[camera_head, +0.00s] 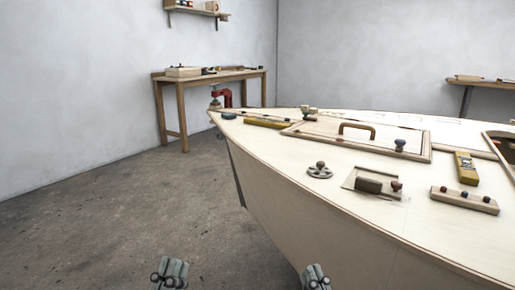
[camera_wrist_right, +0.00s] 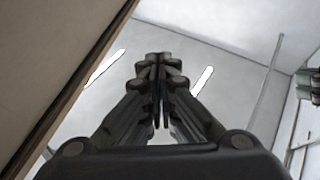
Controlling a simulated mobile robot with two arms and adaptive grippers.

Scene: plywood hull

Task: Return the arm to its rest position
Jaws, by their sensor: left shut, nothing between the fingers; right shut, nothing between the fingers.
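My left gripper (camera_head: 171,274) shows at the bottom edge of the head view, over the concrete floor and left of the hull. It is shut and empty. My right gripper (camera_head: 315,277) shows at the bottom edge too, in front of the hull's near side. In the right wrist view my right gripper (camera_wrist_right: 158,62) points up toward the ceiling, with its fingers together and nothing between them. Part of my left gripper (camera_wrist_right: 308,85) shows at the right edge of that view. Most of both arms is out of view.
The plywood hull (camera_head: 300,215) fills the right side; its edge also shows in the wrist view (camera_wrist_right: 50,60). On its deck lie a hatch with a handle (camera_head: 357,130), a scraper-like tool (camera_head: 372,184) and a wooden block with knobs (camera_head: 464,200). A workbench (camera_head: 215,77) stands at the back. The left floor is clear.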

